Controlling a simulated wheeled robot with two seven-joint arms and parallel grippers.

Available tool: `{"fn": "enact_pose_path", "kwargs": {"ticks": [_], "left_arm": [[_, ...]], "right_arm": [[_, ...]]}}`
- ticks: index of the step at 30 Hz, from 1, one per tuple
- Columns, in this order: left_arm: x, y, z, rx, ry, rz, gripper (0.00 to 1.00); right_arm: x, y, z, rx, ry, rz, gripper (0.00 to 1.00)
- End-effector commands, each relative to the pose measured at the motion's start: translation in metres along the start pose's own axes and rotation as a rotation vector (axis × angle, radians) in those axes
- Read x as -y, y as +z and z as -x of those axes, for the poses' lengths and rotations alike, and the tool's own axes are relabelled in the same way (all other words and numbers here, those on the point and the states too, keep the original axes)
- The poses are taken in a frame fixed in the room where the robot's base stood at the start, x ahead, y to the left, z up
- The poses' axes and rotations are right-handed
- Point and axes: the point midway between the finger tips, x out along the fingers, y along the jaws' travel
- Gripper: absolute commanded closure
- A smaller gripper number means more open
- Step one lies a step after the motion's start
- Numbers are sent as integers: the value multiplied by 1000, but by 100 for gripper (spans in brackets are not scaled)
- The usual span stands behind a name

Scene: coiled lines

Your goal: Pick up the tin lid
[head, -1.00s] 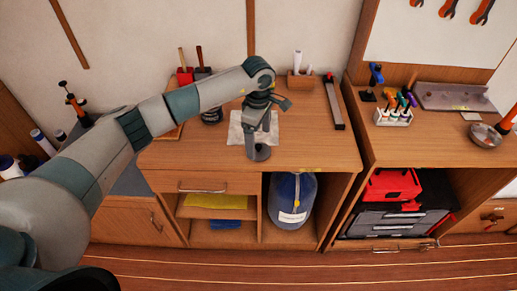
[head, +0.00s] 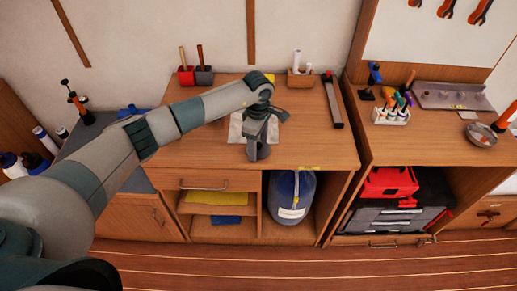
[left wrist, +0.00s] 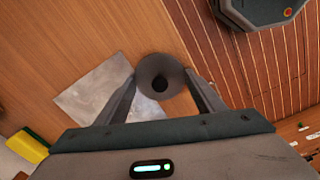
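The tin lid (left wrist: 160,66) is a round grey disc with a dark round spot at its middle. In the left wrist view it shows between my two fingertips, over the worktop beside a pale sheet (left wrist: 105,92). My left gripper (head: 258,152) is low over the cabinet top in the head view and hides most of the lid there. Its fingers (left wrist: 160,76) are spread on either side of the lid, close to its rim. I cannot tell whether they touch it. My right gripper is not in view.
The cabinet top (head: 320,150) is clear to the right of the gripper. Behind stand red and dark holders (head: 195,76), a wooden block (head: 300,79) with white tubes, and a long dark bar (head: 332,102). A pen rack (head: 391,115) and grey dish (head: 482,135) are on the right bench.

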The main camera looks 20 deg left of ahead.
Motion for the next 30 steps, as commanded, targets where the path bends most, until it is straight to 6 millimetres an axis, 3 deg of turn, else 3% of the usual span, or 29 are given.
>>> {"fn": "enact_pose_path", "kwargs": {"ticks": [2,15,24,30], "left_arm": [[0,0,0,0,0,0,58],[-1,0,4,-1,2,0,59],[-2,-1,37,-2,6,-1,59],[12,36,60,1,4,-7,59]], "right_arm": [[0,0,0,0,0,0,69],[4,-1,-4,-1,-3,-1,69],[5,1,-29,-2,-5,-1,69],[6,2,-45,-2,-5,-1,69]]}}
